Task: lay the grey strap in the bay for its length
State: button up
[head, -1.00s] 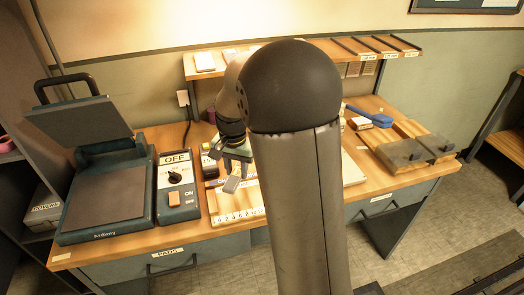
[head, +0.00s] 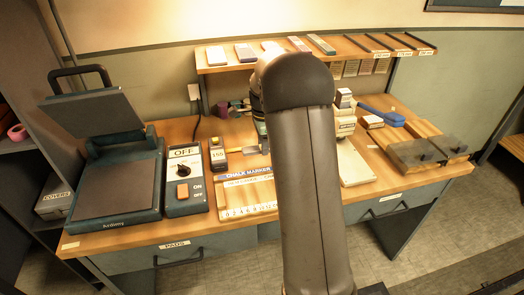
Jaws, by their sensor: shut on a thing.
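My gripper (head: 262,132) shows only as a sliver of its body, left of my arm and above the workbench. My arm hides its fingertips and whatever is between them; a grey piece showed at the jaws a second ago, and I take it for the grey strap. The shelf (head: 220,68) at the back has bays with dark dividers on its right half. Small length labels (head: 401,52) sit on the front edge there, too small to read surely. These right-hand bays look empty. Several flat pieces, one of them a grey-green piece (head: 321,44), lie further left on the shelf.
A heat press (head: 115,190) with a raised lid and an OFF switch box (head: 184,180) stand at left. A ruler board (head: 248,207) and chalk marker box (head: 245,177) lie mid-bench.

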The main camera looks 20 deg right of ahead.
send_over(261, 160)
notch_tip(261, 160, down, 4)
jog(key=shift+s+f, duration=0.1)
jog(key=shift+f, duration=0.05)
jog(key=shift+f+p, duration=0.35)
jog(key=shift+f, duration=1.2)
jog(key=shift+f, duration=0.25)
jog(key=o, duration=1.1)
jog(key=shift+c, duration=0.2)
jog(key=shift+r, duration=0.15)
